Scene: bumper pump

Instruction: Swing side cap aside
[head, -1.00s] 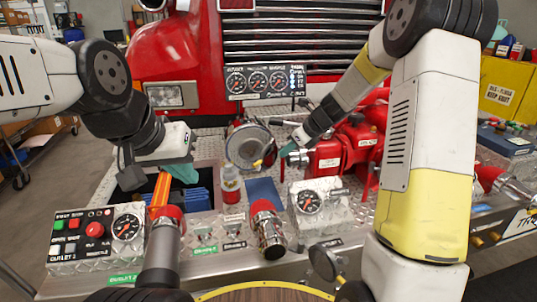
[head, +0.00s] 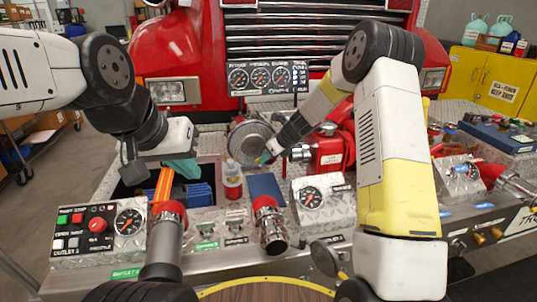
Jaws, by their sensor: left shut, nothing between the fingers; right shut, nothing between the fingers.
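A round silver cap (head: 246,142) stands at the back of the diamond-plate deck, left of the red pump body (head: 328,150). I take it for the side cap. My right gripper (head: 265,158) reaches in from the right with its teal fingertips shut and empty. It overlaps the cap's lower right edge; I cannot tell whether it touches. My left gripper (head: 182,168) is shut and empty above the open bin, well left of the cap.
The bin (head: 126,196) holds blue and orange items. A red-and-white bottle (head: 232,183) stands just in front of the cap, near a blue pad (head: 264,188). A gauge box (head: 318,202), a capped chrome outlet (head: 271,228) and a control panel (head: 92,228) line the front.

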